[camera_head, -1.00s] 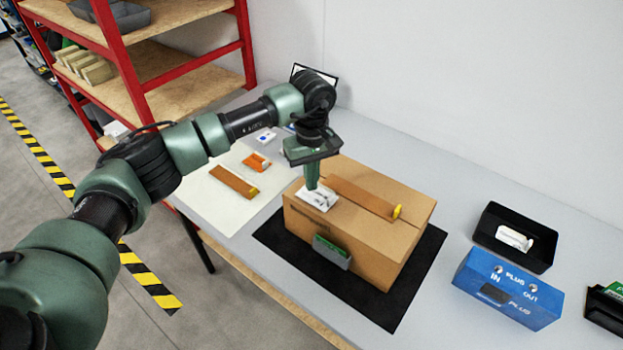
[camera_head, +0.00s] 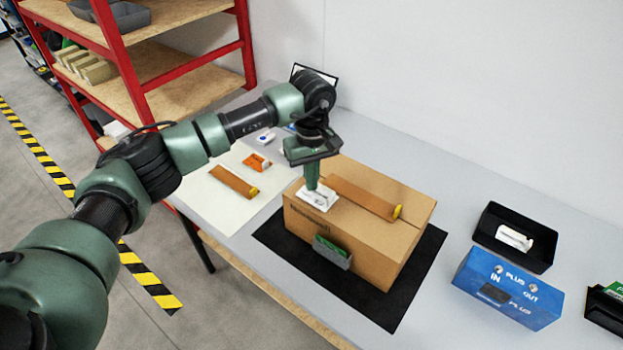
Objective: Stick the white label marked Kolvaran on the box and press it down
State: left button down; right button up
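The cardboard box (camera_head: 385,246) stands closed on a black mat (camera_head: 415,289) on the table. A white label (camera_head: 318,197) lies at the left part of the box top, under my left gripper (camera_head: 312,184). The gripper points straight down with its fingertips at the label. The fingers look close together, but I cannot tell whether they pinch anything. The print on the label is too small to read. Another white label-like piece (camera_head: 513,237) lies in the black tray (camera_head: 490,243) on the right. My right gripper is not in view.
A brown strip with a yellow end (camera_head: 362,197) lies on the box top, and a similar one (camera_head: 234,181) lies on a white sheet. A grey holder with a green piece (camera_head: 332,252) is at the box front. A blue device (camera_head: 509,288) stands right. A red shelf (camera_head: 170,75) stands back left.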

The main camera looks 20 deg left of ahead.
pick_arm(q)
jog(key=shift+f+b, duration=0.75)
jog(key=shift+f, duration=0.1)
dwell(0.5)
jog(key=shift+r, duration=0.15)
jog(key=shift+r+p, duration=1.15)
jog(key=shift+r, duration=1.75)
